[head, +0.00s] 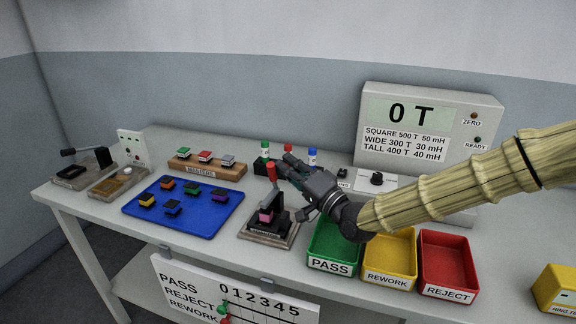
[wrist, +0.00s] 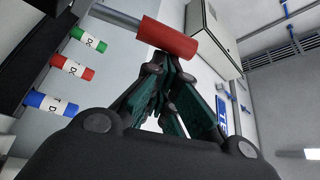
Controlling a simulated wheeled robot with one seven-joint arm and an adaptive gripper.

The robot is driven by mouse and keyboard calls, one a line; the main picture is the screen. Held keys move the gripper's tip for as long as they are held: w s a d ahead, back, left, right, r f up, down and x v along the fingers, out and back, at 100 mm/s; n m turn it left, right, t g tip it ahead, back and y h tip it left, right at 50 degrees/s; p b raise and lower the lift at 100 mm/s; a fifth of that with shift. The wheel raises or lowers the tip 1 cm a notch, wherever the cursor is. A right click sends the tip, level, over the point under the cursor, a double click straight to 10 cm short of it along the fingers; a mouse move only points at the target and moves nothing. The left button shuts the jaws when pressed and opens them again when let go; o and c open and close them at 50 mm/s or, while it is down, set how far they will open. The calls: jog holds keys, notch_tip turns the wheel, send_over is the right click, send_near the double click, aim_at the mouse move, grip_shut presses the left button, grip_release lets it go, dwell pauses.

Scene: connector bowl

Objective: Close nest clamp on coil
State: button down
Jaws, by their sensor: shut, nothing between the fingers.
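The nest clamp (head: 277,205) stands on a small wooden-edged base at the table's front middle. Its red-gripped lever (head: 271,172) points up. A pink and black coil (head: 266,215) sits in the nest, below the lever. My gripper (head: 285,162) is shut and empty, with its fingertips close to the right side of the red grip. In the wrist view the red grip (wrist: 167,38) lies across the tips of my closed fingers (wrist: 155,62); I cannot tell whether they touch.
Green PASS (head: 331,265), yellow REWORK (head: 388,275) and red REJECT (head: 446,290) bins stand right of the clamp. A blue tray (head: 222,211) with several coils lies left. Small bottles (head: 312,157) and the meter (head: 430,92) stand behind.

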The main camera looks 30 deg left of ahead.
jog(key=d, duration=1)
jog(key=shift+f+b, duration=0.25)
jog(key=shift+b, duration=0.1)
